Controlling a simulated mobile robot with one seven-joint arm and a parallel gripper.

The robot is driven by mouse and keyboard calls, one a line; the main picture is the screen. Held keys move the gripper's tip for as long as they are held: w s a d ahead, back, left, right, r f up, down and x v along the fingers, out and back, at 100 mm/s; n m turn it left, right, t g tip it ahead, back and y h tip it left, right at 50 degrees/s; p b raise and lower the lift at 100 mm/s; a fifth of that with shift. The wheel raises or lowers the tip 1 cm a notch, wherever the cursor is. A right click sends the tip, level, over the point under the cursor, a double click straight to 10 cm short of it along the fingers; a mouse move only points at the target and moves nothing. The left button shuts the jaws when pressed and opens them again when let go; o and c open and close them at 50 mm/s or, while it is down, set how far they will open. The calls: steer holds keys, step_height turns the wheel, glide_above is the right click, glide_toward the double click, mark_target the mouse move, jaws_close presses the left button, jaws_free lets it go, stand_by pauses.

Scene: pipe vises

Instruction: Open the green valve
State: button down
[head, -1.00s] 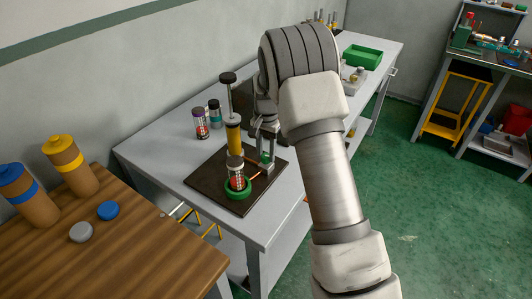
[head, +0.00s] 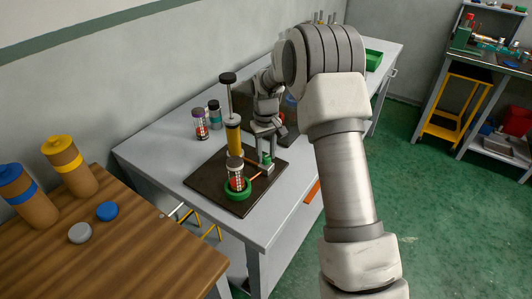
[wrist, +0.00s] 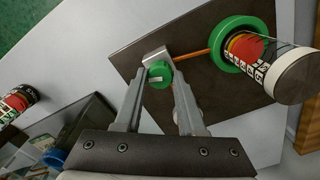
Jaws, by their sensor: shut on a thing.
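The green valve (wrist: 160,73) is a small green knob on a grey metal block, seen between my fingertips in the wrist view. In the head view the valve (head: 268,158) sits on the dark board (head: 215,199), at the end of a thin orange pipe (head: 253,176). My gripper (wrist: 165,82) is shut on the green valve, with one finger on each side of it. In the head view my gripper (head: 268,150) points down over the valve from above. The fingertips' contact is partly hidden there.
A jar with red contents (head: 236,177) stands in a green ring (head: 238,194) beside the valve. A yellow cylinder pump (head: 233,138) stands behind it. Two small jars (head: 201,124) stand to the left. A wooden table (head: 140,240) is at the front left.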

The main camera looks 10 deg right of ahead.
mark_target(266, 156)
steer(key=shift+n, duration=1.2)
steer(key=c, duration=0.5)
jaws_free()
step_height(266, 156, up, 18)
steer(key=p, duration=0.1)
steer(key=shift+f, duration=0.25)
